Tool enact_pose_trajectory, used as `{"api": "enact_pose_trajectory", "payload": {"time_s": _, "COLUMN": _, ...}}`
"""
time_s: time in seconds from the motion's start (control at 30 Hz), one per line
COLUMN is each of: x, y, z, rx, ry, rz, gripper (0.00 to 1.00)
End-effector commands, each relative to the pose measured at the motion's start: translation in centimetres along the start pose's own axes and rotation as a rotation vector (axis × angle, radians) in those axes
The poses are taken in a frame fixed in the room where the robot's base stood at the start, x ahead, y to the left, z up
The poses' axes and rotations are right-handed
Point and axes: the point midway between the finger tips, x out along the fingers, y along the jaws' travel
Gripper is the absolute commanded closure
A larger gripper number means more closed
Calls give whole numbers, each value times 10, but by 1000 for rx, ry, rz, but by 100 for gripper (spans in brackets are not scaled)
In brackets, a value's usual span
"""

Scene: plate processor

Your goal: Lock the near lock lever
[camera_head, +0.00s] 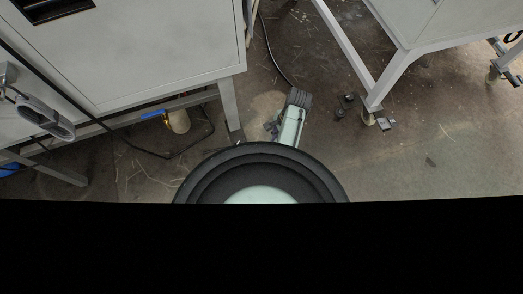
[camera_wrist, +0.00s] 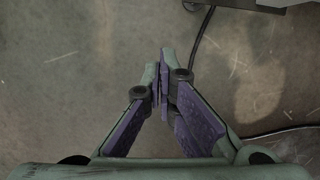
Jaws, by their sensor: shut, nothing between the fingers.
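A grey looped handle (camera_head: 45,118) shows at the left edge of the head view, beside the pale cabinet's front. My gripper (camera_wrist: 161,80) is shut and empty in the wrist view. Its purple-padded fingers meet above bare floor, with nothing at the fingertips.
A pale machine cabinet (camera_head: 150,45) on legs fills the upper left of the head view. A white-legged table (camera_head: 450,20) stands at upper right. Black cables (camera_wrist: 203,35) lie on the floor. Open floor (camera_head: 440,150) shows at right.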

Motion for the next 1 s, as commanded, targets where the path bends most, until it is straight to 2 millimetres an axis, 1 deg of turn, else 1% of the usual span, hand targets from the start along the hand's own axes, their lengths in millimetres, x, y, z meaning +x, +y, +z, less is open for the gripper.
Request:
{"api": "enact_pose_trajectory", "payload": {"time_s": 0.13, "x": 7, "y": 0, "z": 0, "rx": -1, "ry": -1, "rz": 1, "gripper": 100}}
{"api": "enact_pose_trajectory", "payload": {"time_s": 0.27, "x": 25, "y": 1, "z": 0, "rx": -1, "ry": -2, "rz": 3, "gripper": 100}}
{"api": "enact_pose_trajectory", "payload": {"time_s": 0.5, "x": 77, "y": 0, "z": 1, "rx": -1, "ry": -2, "rz": 3, "gripper": 100}}
{"api": "enact_pose_trajectory", "payload": {"time_s": 0.63, "x": 104, "y": 0, "z": 0, "rx": -1, "ry": -1, "rz": 2, "gripper": 100}}
{"api": "enact_pose_trajectory", "payload": {"time_s": 0.7, "x": 102, "y": 1, "z": 14, "rx": -4, "ry": 0, "rz": 2, "gripper": 100}}
{"api": "enact_pose_trajectory", "payload": {"time_s": 0.8, "x": 105, "y": 0, "z": 27, "rx": -4, "ry": 1, "rz": 1, "gripper": 100}}
{"api": "enact_pose_trajectory", "payload": {"time_s": 1.0, "x": 109, "y": 0, "z": 38, "rx": -1, "ry": 0, "rz": 0, "gripper": 100}}
